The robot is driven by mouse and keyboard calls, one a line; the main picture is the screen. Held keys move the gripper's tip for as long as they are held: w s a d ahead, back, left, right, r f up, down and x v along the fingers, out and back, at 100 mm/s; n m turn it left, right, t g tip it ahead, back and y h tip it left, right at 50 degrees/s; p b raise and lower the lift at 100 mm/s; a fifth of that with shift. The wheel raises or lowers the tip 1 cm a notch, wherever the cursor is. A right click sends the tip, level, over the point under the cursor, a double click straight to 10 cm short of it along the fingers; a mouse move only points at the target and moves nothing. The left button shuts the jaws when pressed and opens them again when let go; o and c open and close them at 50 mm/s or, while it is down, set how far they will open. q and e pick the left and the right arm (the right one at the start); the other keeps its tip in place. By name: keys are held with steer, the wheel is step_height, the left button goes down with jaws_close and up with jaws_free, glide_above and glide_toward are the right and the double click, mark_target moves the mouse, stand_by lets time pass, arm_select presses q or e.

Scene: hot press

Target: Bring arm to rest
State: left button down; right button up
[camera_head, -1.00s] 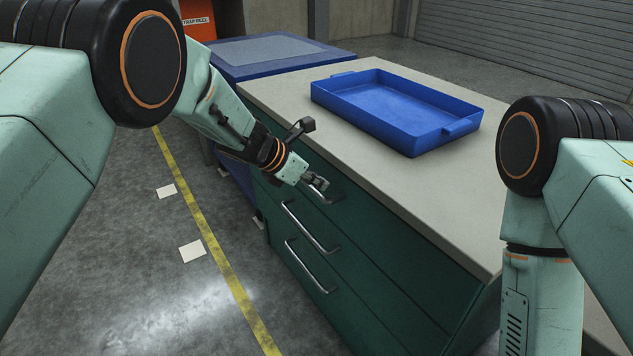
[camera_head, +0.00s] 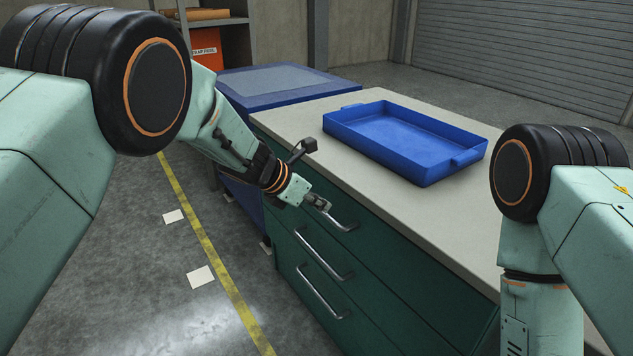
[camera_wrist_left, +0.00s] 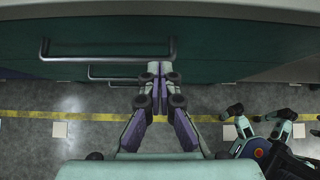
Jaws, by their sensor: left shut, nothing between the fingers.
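My left gripper (camera_head: 318,202) is shut and empty. In the head view it is at the front of the green drawer cabinet (camera_head: 385,262), close to the top drawer's metal handle (camera_head: 343,222). In the left wrist view its two fingers (camera_wrist_left: 153,68) are together, overlapping the right end of the top handle (camera_wrist_left: 105,60) in the picture. I cannot tell whether they touch it. My left arm reaches out from the left, bent at the elbow. My right arm hangs down at the right edge, and its gripper is out of view.
A blue tray (camera_head: 400,138), empty, lies on the cabinet's pale top (camera_head: 310,122). A blue-topped unit (camera_head: 275,80) stands beyond it. Two lower handles (camera_head: 322,256) stick out from the drawers.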

arm_select(q)
steer(key=s+a+f+n+t+y, duration=0.1)
steer(key=s+a+f+n, duration=0.6)
steer(key=n, duration=1)
steer(key=s+a+f+n+y, duration=0.1)
steer(key=s+a+f+n, duration=0.4)
steer(key=s+f+n, duration=0.75)
steer(key=s+a+n+g+y, duration=0.1)
steer(key=s+a+n, duration=0.3)
steer(key=s, duration=0.5)
steer(key=s+a+f+n+g+y, duration=0.1)
steer(key=s+a+n+g+y, duration=0.1)
steer(key=s+n, duration=0.5)
steer(key=s+a+f+n+g+y, duration=0.1)
steer(key=s+a+n, duration=0.5)
steer(key=s, duration=0.6)
steer(key=shift+f+n+g+y+p, duration=0.3)
steer(key=shift+g+y, duration=0.4)
steer(key=shift+g, duration=0.3)
steer(key=shift+w+d, duration=0.1)
